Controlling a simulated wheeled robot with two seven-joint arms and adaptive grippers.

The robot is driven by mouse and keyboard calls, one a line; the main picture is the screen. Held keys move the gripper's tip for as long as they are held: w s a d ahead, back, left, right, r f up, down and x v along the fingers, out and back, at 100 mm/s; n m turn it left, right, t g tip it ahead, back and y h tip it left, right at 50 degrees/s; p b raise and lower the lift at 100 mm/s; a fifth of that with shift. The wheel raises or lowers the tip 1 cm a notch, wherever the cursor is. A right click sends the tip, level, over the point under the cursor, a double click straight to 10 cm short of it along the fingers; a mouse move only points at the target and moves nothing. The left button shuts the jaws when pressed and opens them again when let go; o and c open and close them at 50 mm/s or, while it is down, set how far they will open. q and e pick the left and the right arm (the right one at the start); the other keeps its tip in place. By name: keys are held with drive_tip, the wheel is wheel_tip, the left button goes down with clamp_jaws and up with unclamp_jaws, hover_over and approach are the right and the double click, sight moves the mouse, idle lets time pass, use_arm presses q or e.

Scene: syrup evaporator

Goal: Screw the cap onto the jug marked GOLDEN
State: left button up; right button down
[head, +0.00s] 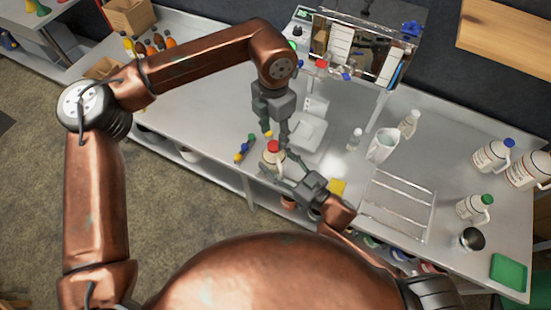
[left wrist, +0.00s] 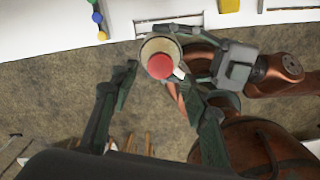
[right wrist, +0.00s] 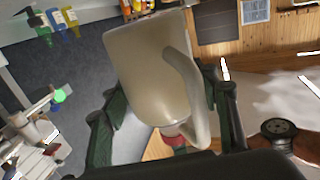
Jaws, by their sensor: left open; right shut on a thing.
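A pale jug (head: 270,158) with a red cap (head: 274,146) on its top is held above the table's front edge. My right gripper (head: 284,169) is shut on the jug. The right wrist view shows the jug's body (right wrist: 145,75) and handle between the fingers, with the red cap (right wrist: 175,138) at its neck. No marking on the jug is readable. My left gripper (head: 277,136) is open just above the cap. In the left wrist view, the red cap (left wrist: 160,66) lies between the fingertip directions, apart from both fingers. How tightly the cap sits cannot be told.
Jugs with a blue cap (head: 491,156) and a green cap (head: 474,208) stand at the right. A wire rack (head: 398,204), white pitcher (head: 382,146) and yellow sponge (head: 337,187) lie nearer. The evaporator (head: 355,50) is behind.

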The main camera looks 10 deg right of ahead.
sight(274, 145)
use_arm(q)
drive_tip(key=shift+f, duration=2.25)
use_arm(e)
drive_tip(key=shift+r, duration=0.15)
use_arm(q)
drive_tip(key=shift+c, duration=0.4)
clamp_jaws()
drive_tip(key=shift+o, duration=1.1)
unclamp_jaws()
